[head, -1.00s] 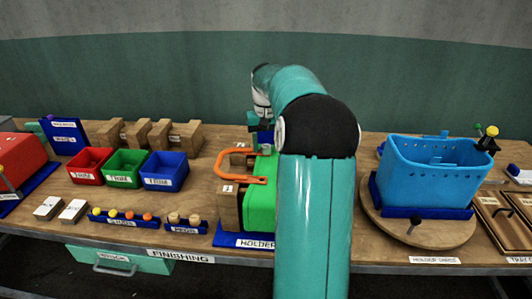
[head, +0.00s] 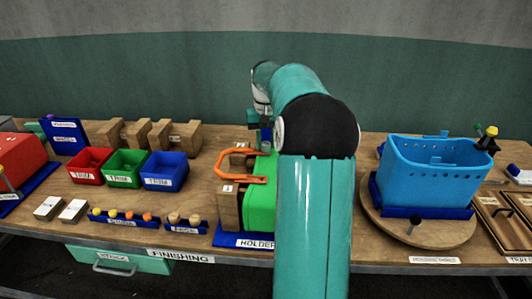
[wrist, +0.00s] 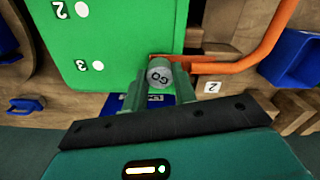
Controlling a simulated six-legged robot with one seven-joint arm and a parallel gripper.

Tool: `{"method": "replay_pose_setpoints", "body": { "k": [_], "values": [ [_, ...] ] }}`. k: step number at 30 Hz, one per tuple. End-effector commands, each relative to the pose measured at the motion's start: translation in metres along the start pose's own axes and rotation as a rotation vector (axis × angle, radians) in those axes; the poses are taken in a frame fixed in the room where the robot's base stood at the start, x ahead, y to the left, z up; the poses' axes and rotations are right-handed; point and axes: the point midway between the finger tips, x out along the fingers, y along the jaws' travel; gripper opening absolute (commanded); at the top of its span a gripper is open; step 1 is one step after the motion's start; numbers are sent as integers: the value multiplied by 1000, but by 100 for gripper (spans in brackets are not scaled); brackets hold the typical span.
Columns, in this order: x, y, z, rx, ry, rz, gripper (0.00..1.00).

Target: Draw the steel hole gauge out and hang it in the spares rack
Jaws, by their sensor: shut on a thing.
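My gripper (wrist: 170,88) is shut on the steel hole gauge (wrist: 160,75), a round grey piece whose end face reads "GO". The gauge sits between the fingertips at the lower edge of a green block (wrist: 120,40) with white dots numbered 2 and 3. I cannot tell whether it is clear of its seat. In the head view my gripper (head: 262,132) is behind the green block (head: 262,195), partly hidden by my arm, and the gauge is not visible there. I cannot identify the spares rack for certain; an upright blue board (head: 64,138) at the left back has unreadable labels.
An orange bar handle (head: 235,178) curves beside the green block, close to the fingers in the wrist view. Red (head: 90,165), green (head: 127,168) and blue (head: 164,170) bins stand left. A light blue tub (head: 425,175) stands right on a round board (head: 375,215).

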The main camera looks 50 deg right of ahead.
Motion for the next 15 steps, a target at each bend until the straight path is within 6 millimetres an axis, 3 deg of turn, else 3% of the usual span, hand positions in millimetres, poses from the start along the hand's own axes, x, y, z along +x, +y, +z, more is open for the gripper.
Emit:
{"method": "replay_pose_setpoints", "body": {
  "k": [15],
  "values": [
    [-12,0,0,0,1,0,0]
  ]
}}
